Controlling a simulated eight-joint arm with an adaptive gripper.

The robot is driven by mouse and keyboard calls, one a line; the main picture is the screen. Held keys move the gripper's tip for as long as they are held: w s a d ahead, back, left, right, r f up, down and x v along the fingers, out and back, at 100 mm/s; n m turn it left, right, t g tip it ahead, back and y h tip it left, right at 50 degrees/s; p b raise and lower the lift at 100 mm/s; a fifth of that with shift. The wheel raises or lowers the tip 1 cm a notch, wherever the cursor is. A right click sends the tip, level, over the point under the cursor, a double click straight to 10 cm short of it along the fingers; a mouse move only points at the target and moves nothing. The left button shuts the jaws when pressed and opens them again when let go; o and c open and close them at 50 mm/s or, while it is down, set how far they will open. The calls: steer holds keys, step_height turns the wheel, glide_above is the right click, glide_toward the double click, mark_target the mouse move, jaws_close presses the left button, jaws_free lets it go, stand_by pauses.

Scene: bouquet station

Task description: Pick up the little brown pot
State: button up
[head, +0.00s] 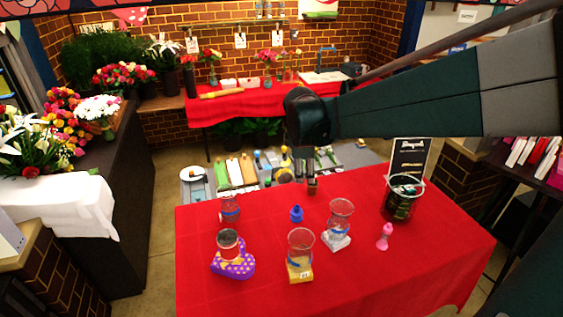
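The little brown pot (312,187) is small and dark brown, near the back edge of the red-covered table (370,265). My gripper (307,174) reaches down from the dark arm at the top right. Its fingertips are right at or just above the pot, and they partly hide its top. The fingers are thin and dark at this distance. I cannot tell whether they are around the pot, touching it, or open above it.
A blue bottle (296,214) stands close in front of the pot. Glasses (340,213), (300,243) and (230,209), a pink bottle (384,237), a dark bucket (402,198) and a purple polka-dot item (233,262) share the table. The front right is clear.

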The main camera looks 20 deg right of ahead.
steer(key=w+d+f+n+g, duration=0.1)
steer(key=w+d+f+n, duration=0.3)
steer(key=w+f, duration=0.4)
steer(key=n+g+h, duration=0.1)
steer(key=n+h, duration=0.1)
steer(key=n, duration=0.3)
glide_above(309, 185)
step_height(309, 185, down, 8)
steer(key=shift+s+a+b, duration=0.15)
steer(key=shift+a+b, duration=0.15)
steer(key=shift+a, duration=0.05)
steer(key=shift+f, duration=0.1)
steer(key=shift+x, duration=1.15)
steer(key=shift+f, duration=0.15)
steer(key=shift+x, duration=2.5)
